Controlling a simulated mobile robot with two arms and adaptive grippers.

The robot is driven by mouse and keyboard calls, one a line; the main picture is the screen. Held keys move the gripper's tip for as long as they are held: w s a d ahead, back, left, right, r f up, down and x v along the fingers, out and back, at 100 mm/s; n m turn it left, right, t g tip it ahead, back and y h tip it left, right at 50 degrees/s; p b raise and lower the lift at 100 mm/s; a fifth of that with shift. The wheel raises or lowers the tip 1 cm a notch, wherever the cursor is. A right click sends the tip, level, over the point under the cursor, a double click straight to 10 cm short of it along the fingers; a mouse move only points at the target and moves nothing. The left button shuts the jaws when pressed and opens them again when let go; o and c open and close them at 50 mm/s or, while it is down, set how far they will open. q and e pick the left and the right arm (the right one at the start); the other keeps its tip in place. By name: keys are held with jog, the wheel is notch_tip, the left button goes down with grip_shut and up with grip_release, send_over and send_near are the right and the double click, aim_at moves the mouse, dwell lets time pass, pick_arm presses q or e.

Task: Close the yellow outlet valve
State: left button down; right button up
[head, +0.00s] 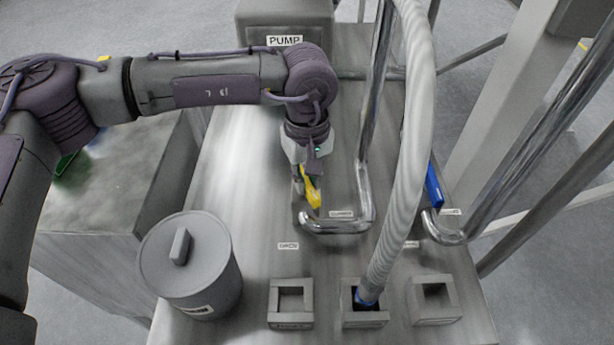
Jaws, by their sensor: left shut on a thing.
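The yellow outlet valve handle (313,193) is in the middle of the head view, beside a bent steel pipe (340,227) above the metal table. My left gripper (307,187) reaches down from above and is shut on the yellow handle. The gripper hides the upper part of the handle and the valve body behind it. My right gripper does not show.
A blue handle (434,186) is on the right pipe. A ribbed hose (409,150) ends in the middle of three square holders (291,303) at the front. A lidded grey pot (190,263) stands front left. The pump box (285,20) is at the back.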

pick_arm(q)
jog(key=shift+f+n+b, duration=0.2)
jog(key=shift+n+b, duration=0.1)
jog(key=shift+b, duration=0.3)
jog(key=n+b, duration=0.4)
jog(key=b, duration=0.2)
jog(key=n+b, duration=0.4)
jog(key=b, duration=0.1)
jog(key=shift+w+d+b, duration=0.15)
jog(key=shift+w+b, duration=0.05)
jog(key=shift+b, duration=0.15)
jog(key=n+b, duration=0.2)
jog(key=n, duration=0.1)
jog(key=shift+r, duration=0.1)
jog(key=shift+w+r+n+b, duration=0.1)
jog(key=shift+n+b, duration=0.45)
jog(key=shift+n, duration=0.25)
jog(key=c, duration=1.1)
grip_release()
